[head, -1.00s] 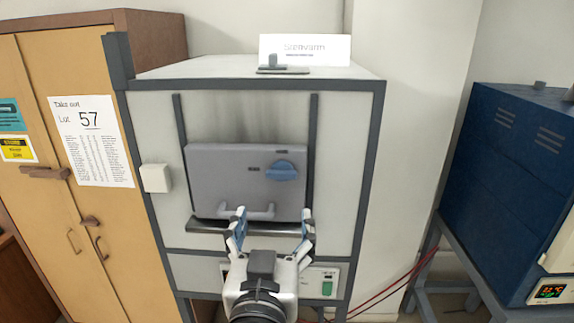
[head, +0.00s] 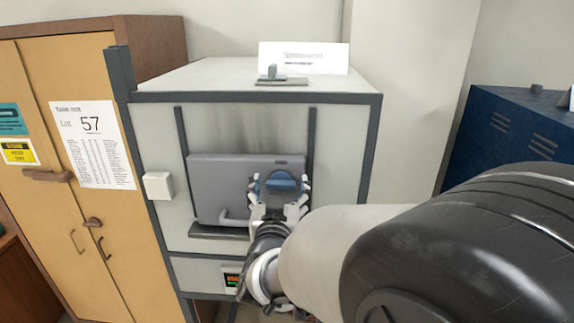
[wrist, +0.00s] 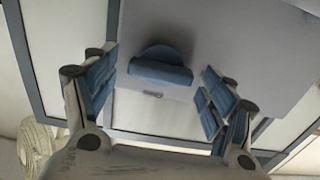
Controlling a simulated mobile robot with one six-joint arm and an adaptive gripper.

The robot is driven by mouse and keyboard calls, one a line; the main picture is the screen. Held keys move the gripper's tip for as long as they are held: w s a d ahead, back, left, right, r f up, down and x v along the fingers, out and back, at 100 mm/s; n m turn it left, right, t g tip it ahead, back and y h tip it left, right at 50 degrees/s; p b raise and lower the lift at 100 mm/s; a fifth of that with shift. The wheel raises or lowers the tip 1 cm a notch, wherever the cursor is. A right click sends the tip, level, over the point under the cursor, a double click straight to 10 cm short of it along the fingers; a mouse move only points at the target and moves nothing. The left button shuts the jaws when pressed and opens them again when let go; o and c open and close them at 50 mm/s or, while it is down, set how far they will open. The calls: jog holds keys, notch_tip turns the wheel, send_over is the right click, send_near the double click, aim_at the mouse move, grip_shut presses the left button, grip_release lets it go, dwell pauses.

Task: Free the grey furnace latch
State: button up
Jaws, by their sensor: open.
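The grey furnace (head: 345,135) stands in the middle of the head view, its grey door (head: 215,180) closed on the front. The latch is a blue knob (head: 281,182) on the upper right of the door; it also shows in the wrist view (wrist: 160,68). My gripper (head: 280,192) is open in front of the latch. In the wrist view the blue-padded fingers (wrist: 158,92) stand to either side of the knob, with a visible gap on both sides. The door handle (head: 232,220) is partly hidden behind my gripper.
A wooden cabinet (head: 75,220) with a lot 57 sheet stands at the left. A blue furnace (head: 520,140) is at the right, partly hidden by my arm. A white box (head: 157,186) sits on the grey furnace's left edge. A ledge (head: 210,232) juts out below the door.

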jog(key=shift+c, duration=0.4)
jog(key=c, duration=1)
jog(key=shift+o, duration=0.2)
jog(key=shift+f+m+b, duration=0.1)
jog(key=shift+m+b, duration=0.3)
jog(key=shift+b, duration=0.4)
jog(key=m+b, duration=0.3)
jog(key=b, duration=0.1)
jog(key=shift+f, duration=0.15)
jog(key=m+b, duration=0.5)
jog(key=b, duration=0.1)
jog(key=shift+d+b, duration=0.1)
jog(key=shift+b, duration=0.25)
jog(key=m+b, duration=0.4)
jog(key=m, duration=0.1)
jog(key=shift+m+b, duration=1.65)
jog(key=shift+m, duration=0.35)
